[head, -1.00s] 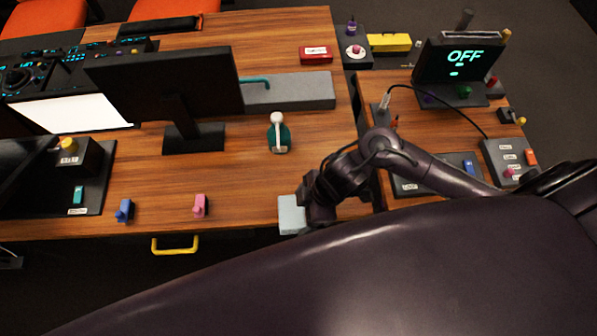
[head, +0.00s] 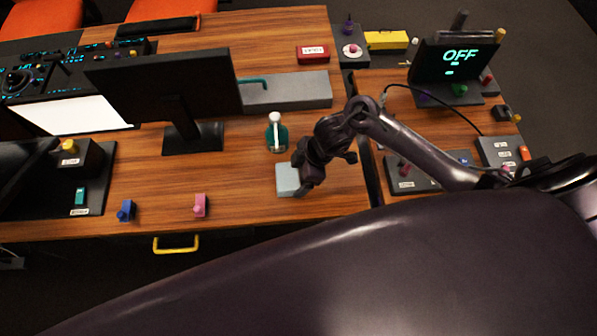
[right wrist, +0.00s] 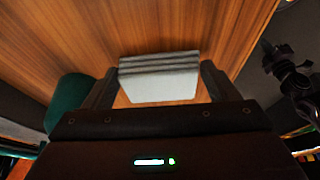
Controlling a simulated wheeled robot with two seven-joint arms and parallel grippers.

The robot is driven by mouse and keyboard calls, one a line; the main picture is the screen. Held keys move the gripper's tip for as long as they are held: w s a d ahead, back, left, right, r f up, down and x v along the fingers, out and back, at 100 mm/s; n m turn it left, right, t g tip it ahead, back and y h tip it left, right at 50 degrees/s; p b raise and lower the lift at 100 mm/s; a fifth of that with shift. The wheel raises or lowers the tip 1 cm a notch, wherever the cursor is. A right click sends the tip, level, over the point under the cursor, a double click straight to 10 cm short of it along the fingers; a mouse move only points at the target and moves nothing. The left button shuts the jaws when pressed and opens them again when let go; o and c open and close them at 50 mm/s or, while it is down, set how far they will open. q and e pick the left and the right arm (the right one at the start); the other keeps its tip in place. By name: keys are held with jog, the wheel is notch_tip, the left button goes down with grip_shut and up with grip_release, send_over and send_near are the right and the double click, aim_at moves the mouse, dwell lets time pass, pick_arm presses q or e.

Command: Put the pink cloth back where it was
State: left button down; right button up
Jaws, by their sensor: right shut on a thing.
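I see no pink cloth. A pale blue-grey folded cloth (head: 287,180) is at the right part of the wooden desk, left of my right gripper (head: 298,178). In the right wrist view, the cloth (right wrist: 160,84) shows darker grey folds along its far edge and lies between the two fingers of my gripper (right wrist: 157,76). My right gripper is shut on it. Whether the cloth touches the desk or hangs just above it I cannot tell. My left gripper is not in view.
A green bottle with a white top (head: 277,134) stands close behind the cloth. A pink knobbed piece (head: 200,206) and a blue one (head: 126,211) sit near the front edge. A monitor (head: 165,85) stands at left. The desk between the pink piece and the cloth is clear.

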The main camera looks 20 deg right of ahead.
jog(key=o, duration=0.9)
jog(key=shift+f, duration=0.1)
jog(key=p+v, duration=0.1)
jog(key=v, duration=1.1)
jog(key=shift+s, duration=0.1)
